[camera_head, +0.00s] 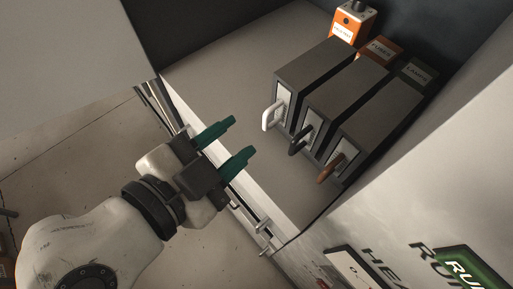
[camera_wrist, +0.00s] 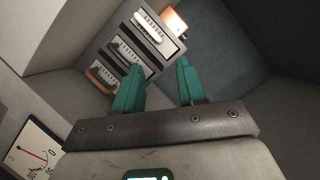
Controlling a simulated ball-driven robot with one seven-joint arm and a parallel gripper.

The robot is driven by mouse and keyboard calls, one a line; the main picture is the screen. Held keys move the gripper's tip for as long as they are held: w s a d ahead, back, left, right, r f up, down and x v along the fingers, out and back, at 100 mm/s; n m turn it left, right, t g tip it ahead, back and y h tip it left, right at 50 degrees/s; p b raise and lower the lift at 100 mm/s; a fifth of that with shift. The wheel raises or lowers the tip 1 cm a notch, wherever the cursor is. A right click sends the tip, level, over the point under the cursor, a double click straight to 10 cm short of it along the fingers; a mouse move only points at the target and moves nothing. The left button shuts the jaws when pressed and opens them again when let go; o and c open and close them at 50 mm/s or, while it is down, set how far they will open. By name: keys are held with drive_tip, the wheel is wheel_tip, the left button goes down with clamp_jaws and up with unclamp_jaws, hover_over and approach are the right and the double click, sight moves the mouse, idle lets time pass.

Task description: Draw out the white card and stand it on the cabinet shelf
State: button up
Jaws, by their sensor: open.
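Three dark card modules stand side by side on the cabinet shelf (camera_head: 222,75). The white-handled card (camera_head: 312,72) is the leftmost in the head view, with its white handle (camera_head: 270,117) facing my gripper. My gripper (camera_head: 236,138) has teal fingers, is open and empty, and is at the shelf's front edge, apart from the handle. In the wrist view the white handle (camera_wrist: 148,27) is at the top, beyond the fingertips of my gripper (camera_wrist: 158,70). The left finger partly covers the lower modules there.
Beside the white card are a black-handled module (camera_head: 340,95) and a brown-handled module (camera_head: 375,125). Behind them stand an orange box (camera_head: 350,25), a fuses box (camera_head: 381,49) and a lamps box (camera_head: 418,72). The shelf left of the modules is clear. A dial gauge (camera_wrist: 35,150) shows low left.

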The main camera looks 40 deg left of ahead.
sight(272, 109)
drive_tip(key=p+x, duration=0.2)
drive_tip(key=x, duration=0.7)
drive_tip(key=shift+r+p, duration=0.15)
drive_tip(key=shift+p, duration=0.15)
drive_tip(key=shift+w+a+f, duration=0.1)
drive_tip(key=shift+w+f, duration=0.25)
drive_tip(key=shift+w, duration=0.3)
clamp_jaws()
